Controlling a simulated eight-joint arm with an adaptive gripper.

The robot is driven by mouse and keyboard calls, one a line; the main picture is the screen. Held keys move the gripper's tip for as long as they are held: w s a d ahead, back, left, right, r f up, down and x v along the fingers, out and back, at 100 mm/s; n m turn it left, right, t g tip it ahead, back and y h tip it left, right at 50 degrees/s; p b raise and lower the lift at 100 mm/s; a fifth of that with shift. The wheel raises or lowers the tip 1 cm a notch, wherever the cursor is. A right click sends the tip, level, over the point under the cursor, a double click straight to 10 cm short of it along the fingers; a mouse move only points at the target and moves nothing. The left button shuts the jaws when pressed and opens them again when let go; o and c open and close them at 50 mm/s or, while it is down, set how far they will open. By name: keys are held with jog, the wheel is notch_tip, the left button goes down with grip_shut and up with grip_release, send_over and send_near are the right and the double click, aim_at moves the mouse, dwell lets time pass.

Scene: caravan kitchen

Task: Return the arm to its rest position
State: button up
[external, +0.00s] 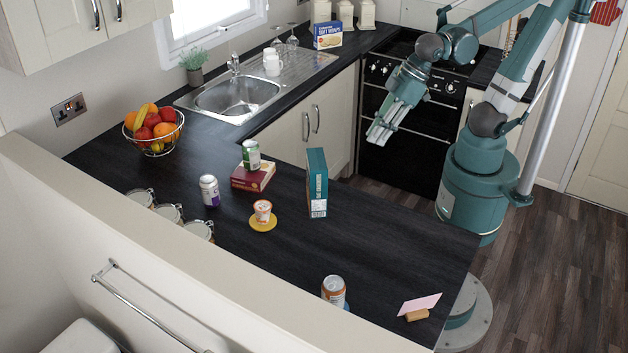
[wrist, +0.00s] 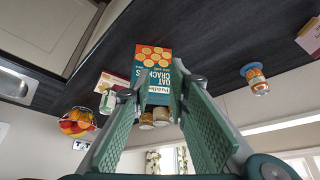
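My arm (external: 530,60) stands on its teal base at the right of the external view. My gripper (external: 379,134) is raised in front of the oven, beyond the counter's edge and apart from the objects. In the wrist view my gripper (wrist: 158,97) is open, its green-padded fingers apart with nothing held between them. A teal cracker box (external: 317,182) stands upright on the counter near the inner edge. In the wrist view the cracker box (wrist: 153,75) shows beyond the fingertips, which partly cover its sides.
The oven (external: 405,140) stands behind my gripper.

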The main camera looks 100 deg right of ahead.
jog(key=s+d+f+t+b, duration=0.1)
jog(key=s+d+f, duration=0.1)
jog(key=s+d, duration=0.3)
jog(key=d, duration=0.2)
jog(key=shift+s+d+f+b, duration=0.2)
jog(key=shift+d+f+b, duration=0.05)
jog(key=shift+d+b, duration=0.1)
dwell(0.9)
